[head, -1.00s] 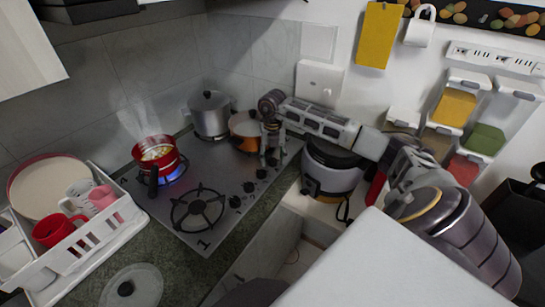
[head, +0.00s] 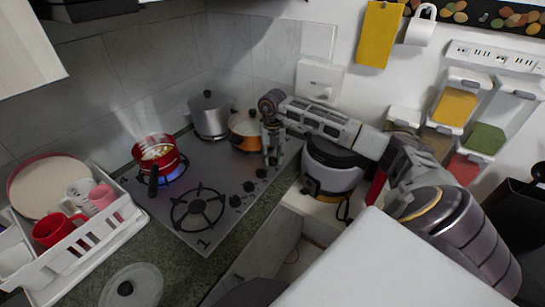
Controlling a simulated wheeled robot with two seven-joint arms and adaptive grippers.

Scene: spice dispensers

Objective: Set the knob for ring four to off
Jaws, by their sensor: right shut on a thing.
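The stove (head: 210,170) is a grey hob with a row of dark knobs along its right edge. Three knobs show clearly: a front one (head: 235,201), a second (head: 249,187) and a third (head: 261,173). My right gripper (head: 272,160) points down at the far end of this row, shut on a knob that its fingers mostly hide. I cannot read that knob's setting. A blue flame (head: 172,178) burns under the red pot (head: 157,155) on the left ring. My left gripper is out of view.
An orange pot (head: 244,136) stands close left of my right gripper and a steel pot (head: 211,118) behind it. A rice cooker (head: 331,178) is close on the right. A white dish rack (head: 75,262) stands at left. The front ring (head: 197,208) is bare.

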